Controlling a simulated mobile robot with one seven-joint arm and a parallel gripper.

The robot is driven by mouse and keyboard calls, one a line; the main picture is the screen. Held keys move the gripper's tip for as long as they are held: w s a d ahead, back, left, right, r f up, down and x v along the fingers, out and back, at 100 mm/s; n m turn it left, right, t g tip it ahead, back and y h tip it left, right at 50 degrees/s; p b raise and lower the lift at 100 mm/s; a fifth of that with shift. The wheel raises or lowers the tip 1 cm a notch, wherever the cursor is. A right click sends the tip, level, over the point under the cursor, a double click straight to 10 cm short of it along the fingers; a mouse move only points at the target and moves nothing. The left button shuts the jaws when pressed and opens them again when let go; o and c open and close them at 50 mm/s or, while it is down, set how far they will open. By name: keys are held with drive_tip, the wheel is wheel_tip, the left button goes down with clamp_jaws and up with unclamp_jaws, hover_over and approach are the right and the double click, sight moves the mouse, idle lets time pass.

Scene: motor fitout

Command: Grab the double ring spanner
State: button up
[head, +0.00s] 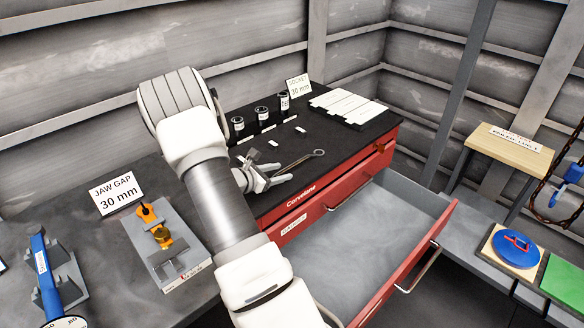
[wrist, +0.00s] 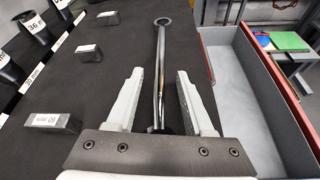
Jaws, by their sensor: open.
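The double ring spanner (head: 301,160) is a grey metal bar lying on the black top of the red cabinet. In the wrist view the spanner (wrist: 161,50) runs lengthwise, with one ring end at the top and its near end hidden by my gripper. My gripper (head: 284,179) is just above the cabinet top at the near part of the spanner. In the wrist view my gripper (wrist: 158,78) is open, with the shaft between its two fingers and a gap on both sides. I cannot tell the exact height of the fingers over the top.
Black sockets (head: 261,114) stand in a row at the back of the top, with small grey blocks (wrist: 88,52) near them. A red drawer (head: 402,240) stands open and empty at the front. A jaw gap gauge (head: 162,240) sits on the bench at left.

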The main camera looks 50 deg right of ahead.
drive_tip(key=shift+d+f, duration=0.1)
drive_tip(key=shift+d, duration=0.15)
clamp_jaws()
idle(1.3)
